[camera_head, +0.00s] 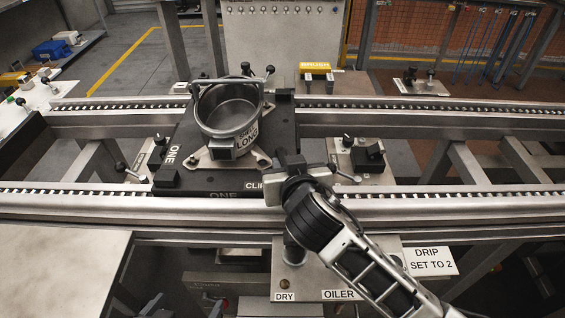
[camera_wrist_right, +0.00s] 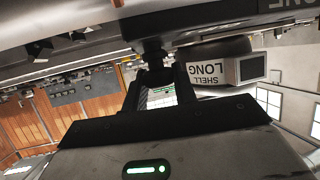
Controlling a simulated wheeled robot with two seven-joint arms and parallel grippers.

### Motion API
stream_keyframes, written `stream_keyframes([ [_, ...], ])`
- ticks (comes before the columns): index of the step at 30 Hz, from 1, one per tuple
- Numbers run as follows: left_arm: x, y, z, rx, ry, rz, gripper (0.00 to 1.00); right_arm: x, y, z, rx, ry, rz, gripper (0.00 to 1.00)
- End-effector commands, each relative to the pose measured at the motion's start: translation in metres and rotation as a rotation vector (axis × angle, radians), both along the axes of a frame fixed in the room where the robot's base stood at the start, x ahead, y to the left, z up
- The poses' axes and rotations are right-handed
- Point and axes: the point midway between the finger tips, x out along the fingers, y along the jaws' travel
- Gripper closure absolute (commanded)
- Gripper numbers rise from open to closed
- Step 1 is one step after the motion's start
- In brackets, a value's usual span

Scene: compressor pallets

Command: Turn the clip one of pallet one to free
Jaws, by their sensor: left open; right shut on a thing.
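Pallet one (camera_head: 215,185) is a black plate on the rails, marked ONE. It bears a round metal shell (camera_head: 230,118), labelled SHELL LONG; that label also shows in the right wrist view (camera_wrist_right: 207,77). My right arm comes in from the lower right. Its gripper (camera_head: 291,170) is at the pallet's front right corner, beside the partly covered CLIP label. In the right wrist view the right gripper (camera_wrist_right: 155,78) is shut on a small dark part, apparently the clip (camera_wrist_right: 153,50). The clip is mostly hidden, and its turn angle cannot be told. I cannot make out my left gripper.
A roller rail (camera_head: 450,205) runs in front of the pallet and another (camera_head: 440,115) behind it. A DRY/OILER plate (camera_head: 325,294) and a DRIP sign (camera_head: 432,260) sit below my right arm.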

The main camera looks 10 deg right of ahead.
Motion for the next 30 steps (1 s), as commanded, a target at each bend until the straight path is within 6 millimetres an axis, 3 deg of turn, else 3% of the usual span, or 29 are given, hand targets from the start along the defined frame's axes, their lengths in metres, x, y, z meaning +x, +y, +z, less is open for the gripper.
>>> stream_keyframes([
  [12,0.0008,-0.0008,-0.0025,-0.008,-0.003,-0.001,0.00,0.0006,0.0015,0.0000,-0.002,0.000,-0.182,1.00],
  [28,0.0015,-0.0009,-0.0009,-0.010,-0.006,0.000,0.00,0.0010,0.0016,0.0010,-0.003,-0.004,-0.203,1.00],
  [29,0.0014,-0.0008,-0.0008,-0.010,-0.006,0.000,0.00,0.0010,0.0016,0.0010,-0.003,-0.004,-0.203,0.70],
  [30,0.0014,-0.0008,-0.0008,-0.010,-0.006,0.000,0.00,0.0010,0.0016,0.0010,-0.002,-0.004,-0.204,0.59],
])
